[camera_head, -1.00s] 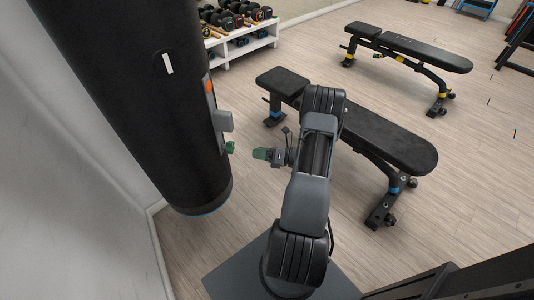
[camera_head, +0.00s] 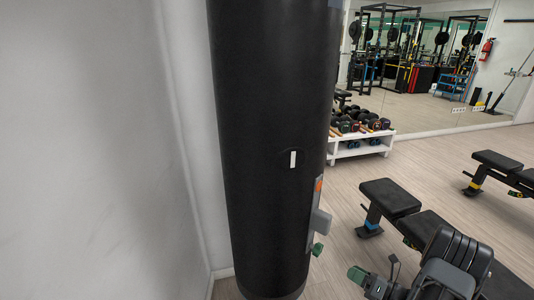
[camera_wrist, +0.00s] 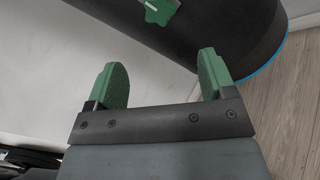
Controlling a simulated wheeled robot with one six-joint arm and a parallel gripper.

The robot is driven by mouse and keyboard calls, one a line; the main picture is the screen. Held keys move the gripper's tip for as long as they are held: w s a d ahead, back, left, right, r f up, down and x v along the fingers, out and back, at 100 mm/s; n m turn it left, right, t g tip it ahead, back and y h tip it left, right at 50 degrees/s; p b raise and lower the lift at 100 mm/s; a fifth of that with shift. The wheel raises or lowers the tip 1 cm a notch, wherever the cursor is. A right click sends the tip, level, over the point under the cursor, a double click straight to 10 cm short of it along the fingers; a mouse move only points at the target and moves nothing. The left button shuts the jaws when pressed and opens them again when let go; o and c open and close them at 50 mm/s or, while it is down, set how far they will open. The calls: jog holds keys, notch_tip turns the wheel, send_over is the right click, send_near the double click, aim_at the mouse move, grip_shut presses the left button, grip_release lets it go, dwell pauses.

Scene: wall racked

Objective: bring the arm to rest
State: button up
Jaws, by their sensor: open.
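My gripper (camera_wrist: 162,82) is open in the wrist view, with its two green fingers apart and nothing between them. In the head view my gripper (camera_head: 358,275) shows at the bottom, to the right of a tall black cylinder (camera_head: 265,130). My dark arm shows at the lower right. A green knob (camera_head: 317,249) sits low on a grey fitting (camera_head: 319,222) on the cylinder's right side. In the wrist view the green knob (camera_wrist: 159,10) is at the top edge, beyond the fingers and apart from them.
A pale wall (camera_head: 90,150) stands to the left. A black bench (camera_head: 391,197) is behind my arm, and another bench (camera_head: 500,168) is farther right. A white dumbbell rack (camera_head: 362,148) stands at the back. Bare floor (camera_head: 440,165) lies between them.

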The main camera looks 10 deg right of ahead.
jog(key=s+a+f+n+g, duration=0.3)
jog(key=s+a+n+g, duration=0.1)
jog(key=n, duration=0.2)
jog(key=s+a+r+n+g+h+p, duration=0.2)
jog(key=s+a+r+n+g+p, duration=0.25)
jog(key=r+n+g, duration=0.6)
jog(key=s+a+r+n+t+h+p, duration=0.1)
jog(key=a+r+n+h+p, duration=0.4)
jog(key=r+n, duration=0.5)
jog(key=s+a+r+n+t+h+p, duration=0.1)
jog(key=a+r+n+t+h+p, duration=0.2)
jog(key=r+n, duration=0.7)
jog(key=a+r+h+p, duration=0.2)
jog(key=a+r, duration=0.2)
jog(key=r, duration=0.4)
jog(key=shift+s+r+t, duration=0.15)
jog(key=shift+r+t, duration=0.2)
jog(key=shift+r, duration=0.05)
